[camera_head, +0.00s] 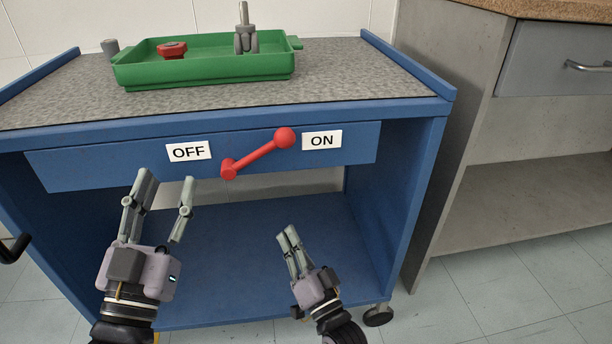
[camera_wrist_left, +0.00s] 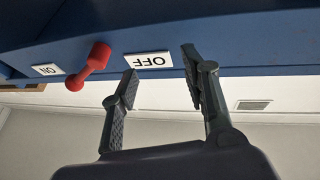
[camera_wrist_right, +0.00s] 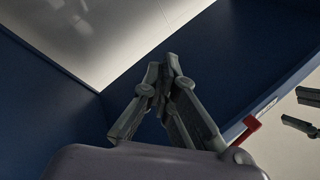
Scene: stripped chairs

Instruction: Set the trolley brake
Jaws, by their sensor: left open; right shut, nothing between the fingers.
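The blue trolley (camera_head: 415,190) stands in front of me. A red brake lever (camera_head: 258,153) is on its front panel, its ball end up and to the right beside the ON label (camera_head: 322,140). The OFF label (camera_head: 188,151) is left of the lever's pivot. My left gripper (camera_head: 168,193) is open and empty, below the OFF label and left of the lever. In the left wrist view the lever (camera_wrist_left: 90,66) lies outside the fingers. My right gripper (camera_head: 287,233) is shut and empty, below the lever, apart from it. The lever (camera_wrist_right: 243,131) also shows in the right wrist view.
A green tray (camera_head: 205,72) on the trolley top holds a red part (camera_head: 172,50) and a grey part (camera_head: 246,38). A grey cabinet (camera_head: 470,130) stands to the right. A caster (camera_head: 378,315) shows at the trolley's lower right.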

